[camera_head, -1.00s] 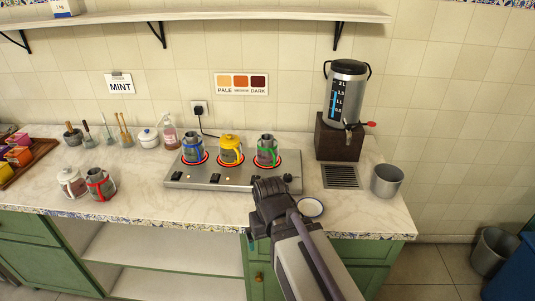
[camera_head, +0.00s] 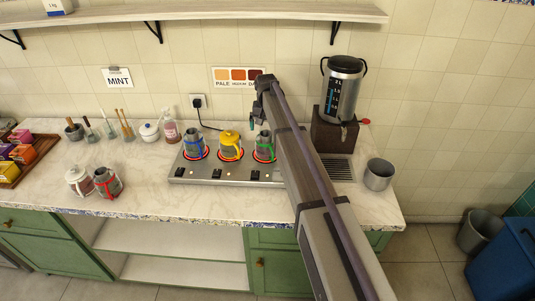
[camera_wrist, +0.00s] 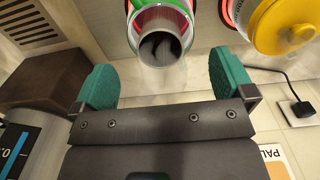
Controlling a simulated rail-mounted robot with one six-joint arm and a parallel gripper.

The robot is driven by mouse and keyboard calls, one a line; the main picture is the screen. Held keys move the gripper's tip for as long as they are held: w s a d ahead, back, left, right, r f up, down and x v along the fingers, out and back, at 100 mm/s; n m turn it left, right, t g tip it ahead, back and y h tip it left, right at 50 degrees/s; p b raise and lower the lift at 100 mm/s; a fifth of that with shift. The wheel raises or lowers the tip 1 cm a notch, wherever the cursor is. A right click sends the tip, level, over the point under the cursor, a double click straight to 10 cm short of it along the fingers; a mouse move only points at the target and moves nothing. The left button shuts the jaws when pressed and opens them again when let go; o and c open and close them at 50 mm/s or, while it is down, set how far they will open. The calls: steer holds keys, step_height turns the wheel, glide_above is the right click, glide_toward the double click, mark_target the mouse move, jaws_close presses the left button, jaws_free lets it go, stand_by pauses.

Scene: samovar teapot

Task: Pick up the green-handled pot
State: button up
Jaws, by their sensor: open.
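The green-handled pot (camera_head: 264,146) stands on the right burner of the hot plate. It is a grey metal pot with a green band and handle. In the wrist view the pot (camera_wrist: 160,40) shows its open top, with steam or vapour around it, at the top middle. My gripper (camera_wrist: 168,85) is open, its two teal fingers spread wide with the pot's rim just beyond and between them, not gripped. In the head view my gripper (camera_head: 259,104) is raised above and behind the pot, near the wall.
The hot plate (camera_head: 205,174) also bears a yellow pot (camera_head: 230,144) and a blue-handled pot (camera_head: 194,143). The samovar (camera_head: 344,85) on its dark stand (camera_head: 333,133) is close right of my arm. A grey cup (camera_head: 379,174) stands right. The front counter is largely clear.

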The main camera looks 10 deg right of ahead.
mark_target(266, 139)
step_height(266, 139, down, 7)
steer(key=b, duration=0.5)
steer(key=shift+s+a+f+b, duration=0.1)
steer(key=shift+s+b, duration=0.05)
steer(key=shift+b, duration=0.25)
steer(key=shift+r, duration=0.25)
steer(key=c, duration=0.9)
